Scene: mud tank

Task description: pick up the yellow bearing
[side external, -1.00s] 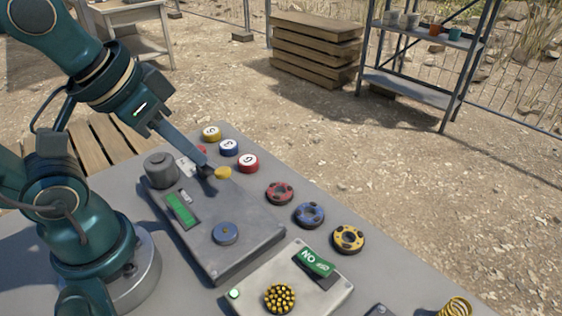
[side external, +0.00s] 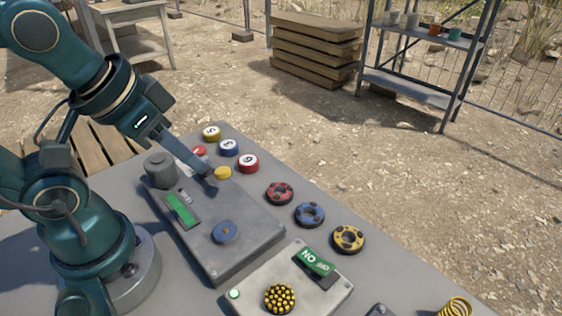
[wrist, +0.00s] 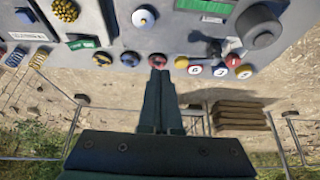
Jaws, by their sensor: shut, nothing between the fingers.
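The yellow bearing (side external: 348,239) is a yellow ring with dark spots, lying flat on the grey table at the near end of a row of three. In the wrist view the yellow bearing (wrist: 102,59) lies left of the blue and red ones. My gripper (side external: 211,182) is shut and empty, above the far part of the grey panel box, well to the left of and behind the yellow bearing. In the wrist view my gripper (wrist: 158,70) points toward the red bearing in the picture, with the yellow bearing off to its left.
A blue bearing (side external: 309,214) and a red bearing (side external: 279,193) lie in line behind the yellow one. Numbered round pieces (side external: 229,147) stand farther back. A light box (side external: 255,275) with a green NO GO sign stands left of the yellow bearing. A yellow spring (side external: 455,307) lies nearer.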

